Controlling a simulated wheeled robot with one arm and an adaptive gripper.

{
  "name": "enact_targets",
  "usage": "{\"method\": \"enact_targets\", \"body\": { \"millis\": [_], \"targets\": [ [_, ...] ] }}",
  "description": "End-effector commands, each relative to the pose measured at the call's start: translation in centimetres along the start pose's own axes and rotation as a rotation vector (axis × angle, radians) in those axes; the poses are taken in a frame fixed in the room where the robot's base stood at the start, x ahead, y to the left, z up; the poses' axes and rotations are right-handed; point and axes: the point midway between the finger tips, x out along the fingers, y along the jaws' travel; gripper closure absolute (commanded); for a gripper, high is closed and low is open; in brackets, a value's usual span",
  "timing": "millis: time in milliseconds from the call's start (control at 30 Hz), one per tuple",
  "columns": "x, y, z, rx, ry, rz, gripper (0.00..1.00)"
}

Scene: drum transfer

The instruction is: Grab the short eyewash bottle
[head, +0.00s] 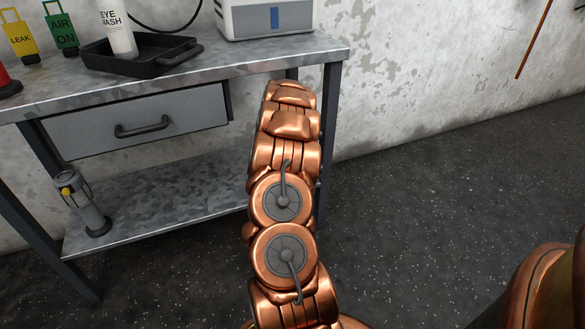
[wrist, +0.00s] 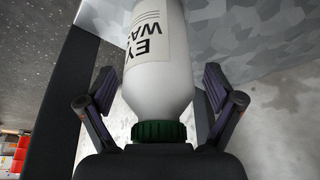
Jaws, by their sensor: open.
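In the wrist view a white eyewash bottle (wrist: 165,85) with a dark green cap (wrist: 158,131) stands very close, its label upside down in the picture and its far end cut off. My gripper (wrist: 160,82) is open, with one finger on each side of the bottle. My copper arm hides my gripper there.
The metal workbench (head: 230,64) has a drawer (head: 140,120) and a lower shelf (head: 150,205) with a grey cylinder device (head: 85,205). A yellow tag (head: 20,38), a green tag (head: 60,35) and a white box (head: 265,18) stand on top. Open floor lies right.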

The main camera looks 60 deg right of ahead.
Motion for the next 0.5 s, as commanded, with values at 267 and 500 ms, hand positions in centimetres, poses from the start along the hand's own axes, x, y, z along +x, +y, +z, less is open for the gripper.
{"method": "enact_targets", "body": {
  "millis": [267,500],
  "targets": [
    [0.36,-0.06,-0.07,0.000,0.001,-0.002,0.09],
    [0.37,-0.04,-0.05,0.000,0.001,-0.002,0.34]
  ]
}}
